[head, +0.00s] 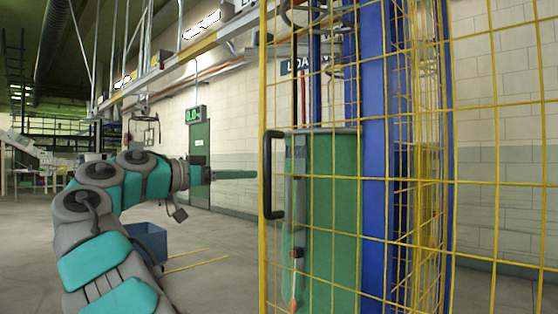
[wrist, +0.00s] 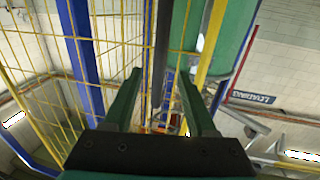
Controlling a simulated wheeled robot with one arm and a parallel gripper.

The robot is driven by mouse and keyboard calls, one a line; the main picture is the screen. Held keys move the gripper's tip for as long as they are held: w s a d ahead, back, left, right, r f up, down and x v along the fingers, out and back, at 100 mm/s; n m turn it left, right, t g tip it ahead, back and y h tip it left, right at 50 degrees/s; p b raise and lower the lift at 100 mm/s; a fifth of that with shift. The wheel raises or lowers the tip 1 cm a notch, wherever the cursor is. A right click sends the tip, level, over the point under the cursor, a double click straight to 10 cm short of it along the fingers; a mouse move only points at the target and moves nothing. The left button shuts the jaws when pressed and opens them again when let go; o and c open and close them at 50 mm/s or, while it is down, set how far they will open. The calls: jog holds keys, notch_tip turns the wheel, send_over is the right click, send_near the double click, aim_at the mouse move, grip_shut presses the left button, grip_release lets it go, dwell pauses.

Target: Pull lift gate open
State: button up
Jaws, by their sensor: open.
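The lift gate (head: 410,182) is a yellow wire-mesh panel filling the right half of the head view. Its black D-shaped handle (head: 268,175) stands upright on the gate's left edge. The mesh also shows in the wrist view (wrist: 30,45). My gripper (head: 253,174) points right at the handle's mid-height, its green fingertips just left of it. In the wrist view the two fingers (wrist: 160,90) are spread apart with nothing clearly gripped. A dark upright bar shows between them; I cannot tell whether it is the handle.
Behind the mesh stand a green cylinder (head: 335,215) and blue posts (head: 373,120). A blue bin (head: 148,242) sits on the floor behind my arm. A green door (head: 199,165) is in the back wall. The floor left of the gate is mostly clear.

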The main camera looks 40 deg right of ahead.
aim_at(264, 174)
jog(key=d, duration=0.5)
jog(key=s+d, duration=0.1)
jog(key=d, duration=0.1)
jog(key=shift+d, duration=0.35)
grip_shut()
dwell(1.2)
